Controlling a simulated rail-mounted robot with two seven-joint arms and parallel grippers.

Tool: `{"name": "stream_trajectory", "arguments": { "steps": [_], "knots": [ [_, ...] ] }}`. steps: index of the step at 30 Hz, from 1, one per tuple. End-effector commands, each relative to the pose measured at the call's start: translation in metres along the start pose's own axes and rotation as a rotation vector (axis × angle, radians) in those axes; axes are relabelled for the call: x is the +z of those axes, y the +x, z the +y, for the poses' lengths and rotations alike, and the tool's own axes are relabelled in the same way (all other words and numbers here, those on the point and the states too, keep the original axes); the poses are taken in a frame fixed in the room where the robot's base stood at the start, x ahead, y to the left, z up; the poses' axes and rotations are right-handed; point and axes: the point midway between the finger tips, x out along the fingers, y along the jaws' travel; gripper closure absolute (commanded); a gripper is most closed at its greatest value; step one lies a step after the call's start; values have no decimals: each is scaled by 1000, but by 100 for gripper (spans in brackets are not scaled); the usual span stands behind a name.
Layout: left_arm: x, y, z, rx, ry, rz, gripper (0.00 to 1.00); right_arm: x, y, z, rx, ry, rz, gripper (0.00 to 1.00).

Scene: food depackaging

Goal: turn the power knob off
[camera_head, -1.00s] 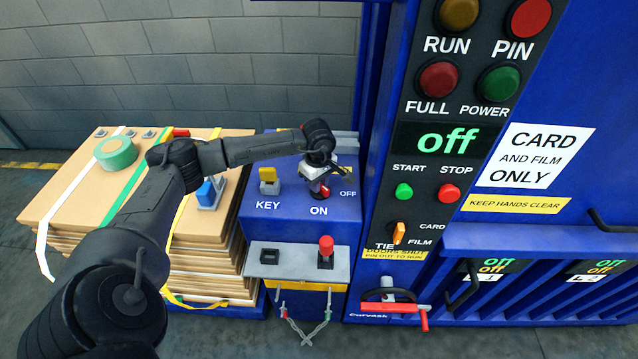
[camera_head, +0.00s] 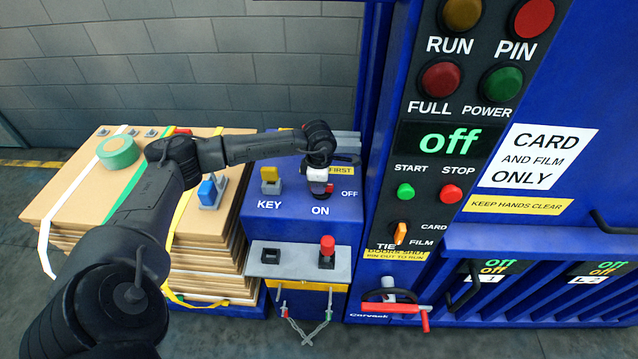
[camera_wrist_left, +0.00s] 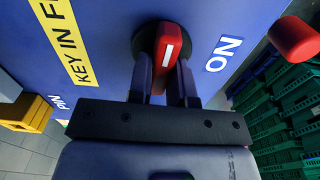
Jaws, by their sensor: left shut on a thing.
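The power knob (camera_wrist_left: 168,42) is red with a white pointer line, set on a dark round base in the blue panel. In the left wrist view the "ON" label is to its right, and the line runs nearly along the fingers. In the head view only a bit of the red knob (camera_head: 329,189) shows, between the "ON" and "OFF" labels. My left gripper (camera_head: 319,187) points down at the panel and covers most of it. In the left wrist view its two fingers stand either side of the knob, shut on it. My right gripper is out of view.
A yellow key block (camera_head: 269,174) sits left of the knob. A red button (camera_head: 327,245) stands on the grey ledge below. The tall control column's display (camera_head: 449,140) reads "off". Stacked cardboard (camera_head: 70,190) with a green tape roll (camera_head: 118,153) lies at left.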

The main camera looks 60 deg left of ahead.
Motion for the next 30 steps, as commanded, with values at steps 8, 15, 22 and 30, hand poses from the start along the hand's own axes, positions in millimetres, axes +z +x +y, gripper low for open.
{"name": "stream_trajectory", "arguments": {
  "steps": [8,15,22,30],
  "knots": [
    [0,-1,0,0,-49,0,100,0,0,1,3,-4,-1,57],
    [0,-1,0,0,-54,0,100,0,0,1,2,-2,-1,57],
    [0,-1,0,0,-54,-1,76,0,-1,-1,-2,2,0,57],
    [0,-1,0,0,-53,0,55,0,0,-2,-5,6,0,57]
  ]
}}
